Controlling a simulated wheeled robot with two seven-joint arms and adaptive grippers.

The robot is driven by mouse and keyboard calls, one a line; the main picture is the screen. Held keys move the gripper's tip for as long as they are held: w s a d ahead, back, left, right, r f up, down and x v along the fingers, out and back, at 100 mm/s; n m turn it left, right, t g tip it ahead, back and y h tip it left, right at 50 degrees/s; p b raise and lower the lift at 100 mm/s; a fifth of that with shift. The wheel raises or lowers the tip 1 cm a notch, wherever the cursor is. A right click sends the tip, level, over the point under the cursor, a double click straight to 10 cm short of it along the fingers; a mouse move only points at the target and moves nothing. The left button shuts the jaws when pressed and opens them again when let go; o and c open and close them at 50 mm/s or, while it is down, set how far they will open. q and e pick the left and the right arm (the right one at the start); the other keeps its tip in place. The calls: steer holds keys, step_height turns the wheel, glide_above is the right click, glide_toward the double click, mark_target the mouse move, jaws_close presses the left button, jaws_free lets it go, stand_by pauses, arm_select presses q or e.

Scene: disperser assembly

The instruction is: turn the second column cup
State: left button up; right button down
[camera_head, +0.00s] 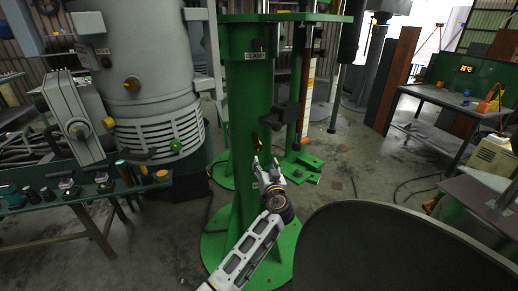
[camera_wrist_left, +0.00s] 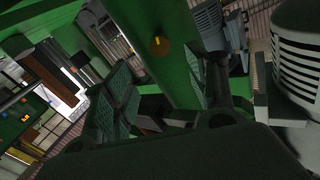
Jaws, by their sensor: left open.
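A green column (camera_head: 243,95) stands upright in the middle of the head view. A small brass-coloured round cup (camera_head: 257,144) sits on its side, partly in shadow. In the left wrist view the cup (camera_wrist_left: 159,45) shows as a brass disc with a bright yellow mark, on the green column (camera_wrist_left: 150,15). My left gripper (camera_head: 267,164) is open in front of the column, just below the cup in the head view. Its two fingers show apart in the left wrist view, with the cup beyond them and nothing between them. My right gripper is not in view.
A dark bracket (camera_head: 281,116) juts from the column above and right of my gripper. A grey machine (camera_head: 140,60) stands left, behind a green bench (camera_head: 95,188) holding small parts. A dark round surface (camera_head: 400,250) fills the lower right. A workbench (camera_head: 450,100) stands far right.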

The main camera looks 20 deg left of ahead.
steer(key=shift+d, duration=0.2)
arm_select(q)
glide_toward(259, 148)
steer(key=shift+x, duration=1.3)
steer(key=shift+p+x, duration=0.65)
steer(key=shift+x, duration=2.65)
steer(key=shift+w+a, duration=0.35)
steer(key=shift+w, duration=0.25)
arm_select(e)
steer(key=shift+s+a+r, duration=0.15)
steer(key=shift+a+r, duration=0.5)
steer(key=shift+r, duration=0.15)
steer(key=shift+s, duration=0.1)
arm_select(q)
steer(key=c, duration=1)
steer(key=shift+c, duration=0.2)
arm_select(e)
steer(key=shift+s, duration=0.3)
